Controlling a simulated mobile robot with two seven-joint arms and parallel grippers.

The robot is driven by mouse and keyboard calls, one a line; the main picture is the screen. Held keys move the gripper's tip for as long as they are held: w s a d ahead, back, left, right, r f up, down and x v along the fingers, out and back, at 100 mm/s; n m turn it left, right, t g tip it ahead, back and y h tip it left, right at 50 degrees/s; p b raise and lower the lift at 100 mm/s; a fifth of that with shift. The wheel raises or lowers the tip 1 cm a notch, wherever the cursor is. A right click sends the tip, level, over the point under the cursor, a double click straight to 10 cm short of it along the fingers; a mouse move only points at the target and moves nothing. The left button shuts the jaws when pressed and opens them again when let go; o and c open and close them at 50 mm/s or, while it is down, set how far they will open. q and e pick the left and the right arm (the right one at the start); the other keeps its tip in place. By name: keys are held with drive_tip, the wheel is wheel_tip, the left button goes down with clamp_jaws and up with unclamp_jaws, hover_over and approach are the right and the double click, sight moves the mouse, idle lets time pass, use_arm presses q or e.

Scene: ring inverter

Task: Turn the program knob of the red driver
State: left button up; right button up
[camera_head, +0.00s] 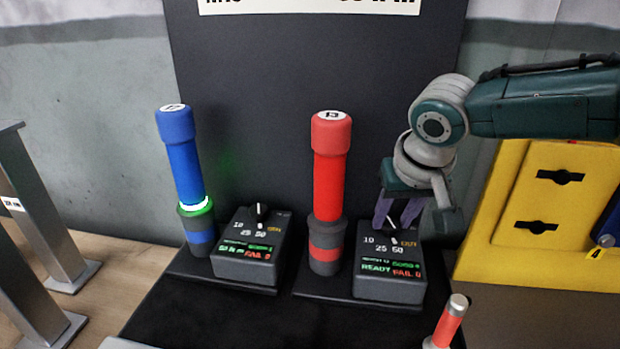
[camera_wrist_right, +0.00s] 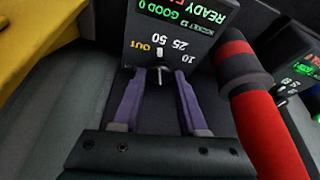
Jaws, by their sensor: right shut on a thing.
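The red driver (camera_head: 329,180) stands upright in its grey and red holder, and its red body also shows in the right wrist view (camera_wrist_right: 268,130). To its right is its dark control box (camera_head: 389,290) with marks 10, 25, 50 and OUT and a display reading READY. The box's program knob (camera_wrist_right: 160,75) sits on the top, partly hidden by the fingers in the head view. My right gripper (camera_head: 399,224) comes down from above, its purple fingers shut on the knob. The exact pointer setting is hard to tell. My left gripper is out of view.
A blue driver (camera_head: 182,155) with a lit green ring stands left, beside its own control box (camera_head: 248,262). A yellow panel (camera_head: 500,225) is at the right. A short red-orange tool (camera_head: 449,322) stands at the front right. Metal stands (camera_head: 45,220) are at the far left.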

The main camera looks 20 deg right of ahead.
clamp_jaws()
drive_tip(key=shift+a+r+m+h+p, duration=0.1)
drive_tip(key=shift+m+h+p, duration=0.2)
drive_tip(key=shift+m+p, duration=0.35)
drive_tip(key=shift+m+g, duration=0.3)
drive_tip(key=shift+m, duration=0.55)
drive_tip(key=shift+w+a+m+h, duration=0.15)
drive_tip(key=shift+m+h, duration=0.45)
drive_tip(key=shift+m, duration=0.5)
drive_tip(key=shift+m+g+b, duration=0.55)
drive_tip(key=shift+m+g, duration=0.05)
drive_tip(key=shift+m, duration=0.6)
drive_tip(key=shift+h, duration=0.4)
